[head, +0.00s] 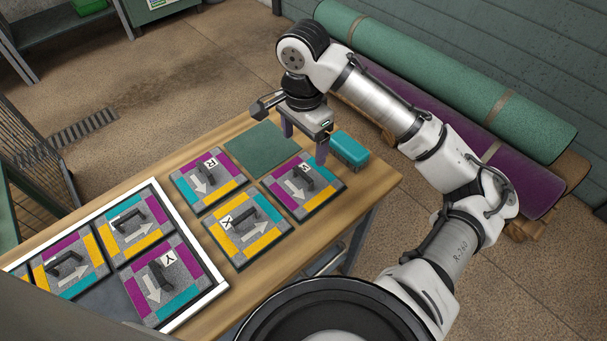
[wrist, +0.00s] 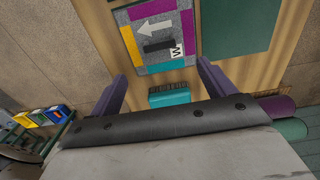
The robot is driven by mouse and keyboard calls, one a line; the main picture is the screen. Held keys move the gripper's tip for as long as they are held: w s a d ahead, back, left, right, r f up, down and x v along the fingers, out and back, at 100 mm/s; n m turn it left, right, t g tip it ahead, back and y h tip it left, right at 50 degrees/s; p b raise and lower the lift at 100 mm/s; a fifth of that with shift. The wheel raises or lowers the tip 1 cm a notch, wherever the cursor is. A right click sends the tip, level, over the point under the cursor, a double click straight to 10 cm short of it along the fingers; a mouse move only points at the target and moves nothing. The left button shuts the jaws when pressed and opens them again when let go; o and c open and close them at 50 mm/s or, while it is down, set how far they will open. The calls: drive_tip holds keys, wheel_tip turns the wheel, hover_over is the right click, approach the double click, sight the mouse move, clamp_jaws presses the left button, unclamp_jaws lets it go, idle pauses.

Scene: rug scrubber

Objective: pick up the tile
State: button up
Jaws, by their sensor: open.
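Several square carpet tiles with magenta, yellow and teal borders, a dark handle and a white arrow lie in view. One tile (head: 300,187) on the table, near my gripper, shows in the wrist view (wrist: 152,38) with a lettered label. A tile marked R (head: 205,182), a tile marked X (head: 247,226) and a tile marked Y (head: 165,283) lie farther left. My gripper (head: 304,142) is open and empty above the table's far right end. In the wrist view its purple fingers (wrist: 163,72) stand apart, with the nearest tile ahead of them.
A teal brush (head: 349,148) lies beside the nearest tile, close to my gripper. A plain green square (head: 262,149) lies behind it. A white-edged tray (head: 186,228) holds several tiles at left. Rolled green (head: 450,75) and purple rugs (head: 475,150) lie beyond the table (head: 190,147).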

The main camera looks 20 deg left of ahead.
sight(303, 174)
wheel_tip(303, 174, down, 11)
drive_tip(key=shift+s+f, duration=0.1)
drive_tip(key=shift+s, duration=0.05)
drive_tip(key=c, duration=1.2)
drive_tip(key=shift+r, duration=0.2)
drive_tip(key=shift+c, duration=0.2)
